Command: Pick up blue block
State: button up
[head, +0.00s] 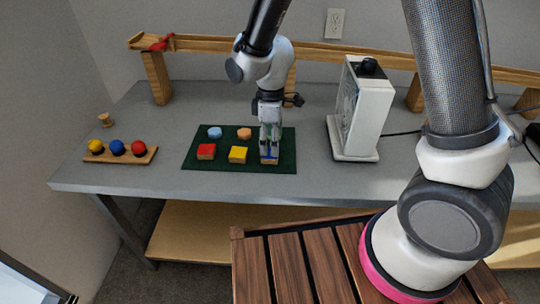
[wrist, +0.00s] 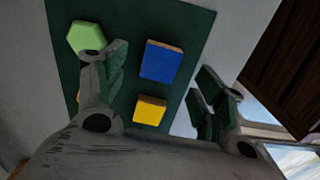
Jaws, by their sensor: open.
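The blue block (wrist: 162,60) has a blue top and wooden sides and lies on the dark green mat (wrist: 190,20). In the head view the block (head: 269,161) is at the mat's right front, mostly hidden by my gripper (head: 269,150). My gripper is open and points down over it. In the wrist view my gripper (wrist: 162,66) has one finger to the left and one to the right of the block, with gaps visible on both sides. I cannot tell the exact height of the fingertips.
A yellow block (head: 238,155) sits close beside it, then a red block (head: 206,151). Pale blue (head: 215,132), orange (head: 244,133) and green (wrist: 88,37) pieces lie behind. A white device (head: 362,110) stands right; a wooden ball holder (head: 120,158) lies left.

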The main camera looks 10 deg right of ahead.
notch_tip(320, 180, down, 4)
jog(key=shift+a+f, duration=0.15)
jog(key=shift+f, duration=0.1)
jog(key=c, duration=0.9)
jog(key=shift+c, duration=0.2)
